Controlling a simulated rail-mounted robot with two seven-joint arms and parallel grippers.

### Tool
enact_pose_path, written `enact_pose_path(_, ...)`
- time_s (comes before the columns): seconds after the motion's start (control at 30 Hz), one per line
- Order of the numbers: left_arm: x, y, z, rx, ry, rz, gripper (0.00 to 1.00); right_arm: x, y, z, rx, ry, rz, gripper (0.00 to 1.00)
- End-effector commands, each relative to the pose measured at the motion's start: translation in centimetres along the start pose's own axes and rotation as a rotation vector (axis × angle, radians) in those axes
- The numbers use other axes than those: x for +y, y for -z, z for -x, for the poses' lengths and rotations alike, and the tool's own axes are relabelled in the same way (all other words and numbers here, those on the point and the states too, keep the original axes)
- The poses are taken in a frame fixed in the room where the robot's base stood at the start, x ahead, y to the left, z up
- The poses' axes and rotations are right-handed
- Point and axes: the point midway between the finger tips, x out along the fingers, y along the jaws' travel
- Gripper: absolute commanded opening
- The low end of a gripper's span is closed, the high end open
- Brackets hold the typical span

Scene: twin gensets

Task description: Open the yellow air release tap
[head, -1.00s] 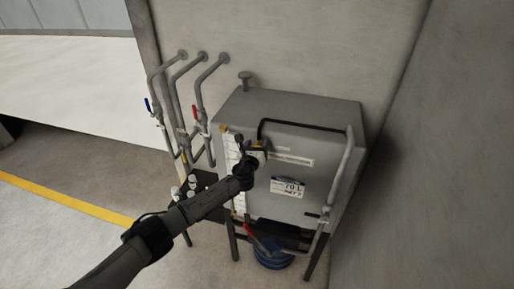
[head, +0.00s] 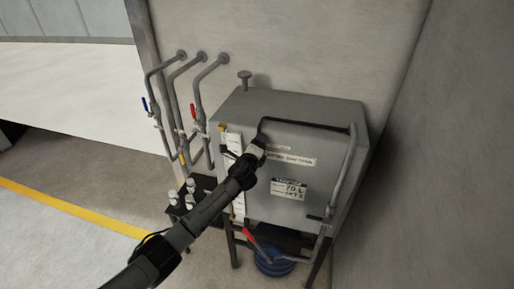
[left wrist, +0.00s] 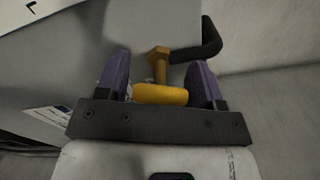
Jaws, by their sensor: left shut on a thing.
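The yellow air release tap (left wrist: 160,94) shows in the left wrist view as a rounded yellow handle on a brass-coloured stem (left wrist: 158,64). A black pipe (left wrist: 207,45) meets the stem on its right. My left gripper (left wrist: 160,70) has one purple finger on each side of the tap and is shut on it. In the head view my left gripper (head: 261,141) is at the upper front of the grey tank (head: 300,112), by the left end of the black pipe (head: 305,125). The tap is hidden there behind the gripper. My right gripper is not in view.
Wall pipes with a blue-handled valve (head: 145,104) and a red-handled valve (head: 194,112) stand left of the tank. A red lever (head: 249,235) and a blue coil (head: 273,262) are below it. A wall closes off the right. Floor is clear at front left.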

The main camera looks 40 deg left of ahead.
Motion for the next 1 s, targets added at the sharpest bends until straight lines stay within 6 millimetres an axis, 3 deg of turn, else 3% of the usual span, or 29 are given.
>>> enact_pose_path(0.43,0.1,0.0,0.0,0.0,0.0,0.291,0.38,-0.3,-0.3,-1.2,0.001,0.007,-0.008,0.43)
enact_pose_path(1.0,0.0,0.0,0.0,0.0,0.0,0.377,0.38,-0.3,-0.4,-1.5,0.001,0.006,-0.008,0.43)
